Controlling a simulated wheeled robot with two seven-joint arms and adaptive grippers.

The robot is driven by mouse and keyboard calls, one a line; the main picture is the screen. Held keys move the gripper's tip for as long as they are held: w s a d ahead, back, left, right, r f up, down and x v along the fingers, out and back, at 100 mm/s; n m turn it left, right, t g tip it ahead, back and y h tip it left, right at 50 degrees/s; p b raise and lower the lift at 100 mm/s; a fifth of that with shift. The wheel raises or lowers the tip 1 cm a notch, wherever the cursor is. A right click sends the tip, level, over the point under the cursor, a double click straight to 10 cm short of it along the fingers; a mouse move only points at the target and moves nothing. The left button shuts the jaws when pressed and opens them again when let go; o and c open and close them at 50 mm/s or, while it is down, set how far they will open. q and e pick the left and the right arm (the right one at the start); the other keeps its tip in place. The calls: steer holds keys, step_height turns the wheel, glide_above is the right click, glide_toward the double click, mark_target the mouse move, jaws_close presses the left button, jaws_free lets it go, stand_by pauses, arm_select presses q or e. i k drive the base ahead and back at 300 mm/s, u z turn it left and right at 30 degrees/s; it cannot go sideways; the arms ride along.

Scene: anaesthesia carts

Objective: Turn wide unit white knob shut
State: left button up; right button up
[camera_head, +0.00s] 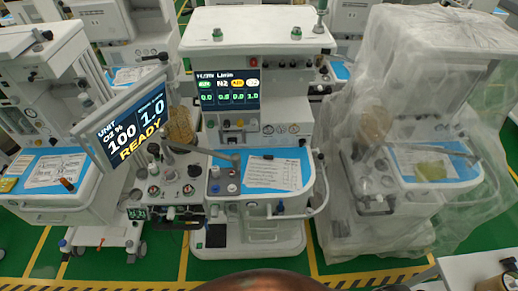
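The wide unit (262,48) appears to be the broad white anaesthesia cart in the middle, facing me. Its display (225,90) is lit with several green and yellow fields. Small knobs sit on its worktop, left of a blue mat (272,172). One pale knob (232,188) looks white, with a darker knob (214,188) to its left. They are too small to tell how far either is turned. Neither gripper shows in the head view, so nothing is seen touching the knobs.
A tilted screen (132,120) reading "READY" stands left of the unit. A cart draped in clear plastic (385,215) stands close on the right, another white cart (50,205) on the left. Yellow lines mark the green floor (85,265). A white surface (470,270) is at lower right.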

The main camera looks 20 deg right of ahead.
mark_target(254, 122)
steer(key=z, duration=0.1)
steer(key=k, duration=1.05)
steer(key=u, duration=0.75)
steer(key=i, duration=1.4)
steer(key=z, duration=0.7)
